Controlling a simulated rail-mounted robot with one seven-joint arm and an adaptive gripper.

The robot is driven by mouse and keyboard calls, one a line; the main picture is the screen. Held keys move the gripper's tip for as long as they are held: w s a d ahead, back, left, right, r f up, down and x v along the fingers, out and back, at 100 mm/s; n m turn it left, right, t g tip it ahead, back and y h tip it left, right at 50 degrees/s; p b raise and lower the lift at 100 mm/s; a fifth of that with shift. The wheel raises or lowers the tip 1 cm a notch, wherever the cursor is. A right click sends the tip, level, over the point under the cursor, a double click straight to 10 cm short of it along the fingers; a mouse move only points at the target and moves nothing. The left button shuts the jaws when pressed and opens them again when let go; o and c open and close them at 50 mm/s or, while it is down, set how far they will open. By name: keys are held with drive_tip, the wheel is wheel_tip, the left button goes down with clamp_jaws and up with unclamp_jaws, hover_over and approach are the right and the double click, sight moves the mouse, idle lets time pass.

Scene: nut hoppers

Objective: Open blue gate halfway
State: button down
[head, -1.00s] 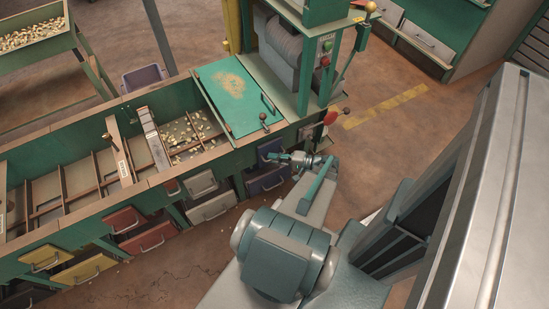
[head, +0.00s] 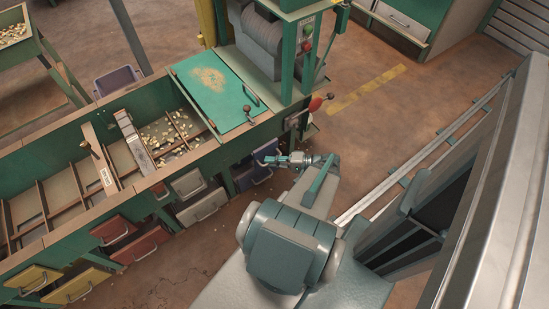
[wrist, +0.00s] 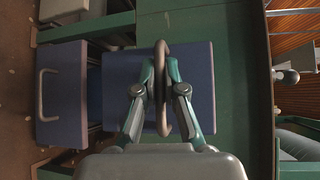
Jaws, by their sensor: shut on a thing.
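The blue gate (head: 264,150) is the upper blue panel on the front of the green hopper bench, near its right end. In the wrist view the blue gate (wrist: 203,100) lies behind my fingers, with a curved brownish handle (wrist: 162,120) across it. My gripper (head: 286,159) is at this gate in the head view. In the wrist view my gripper (wrist: 160,68) has both fingers closed in on the handle. The gate seems to stand out somewhat from the bench; how far is hard to tell. The fingers hide part of the panel.
A lower blue bin (wrist: 62,110) with its own handle sits beside the gate in the wrist view. Grey bins (head: 190,184), red bins (head: 140,243) and yellow bins (head: 75,283) line the bench front. A red knob (head: 316,103) is close by. Open floor lies to the right.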

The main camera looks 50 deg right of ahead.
drive_tip(key=shift+d, duration=0.1)
drive_tip(key=c, duration=1.2)
unclamp_jaws()
drive_tip(key=shift+c, duration=0.2)
drive_tip(key=v, duration=1.2)
drive_tip(key=shift+w, duration=0.1)
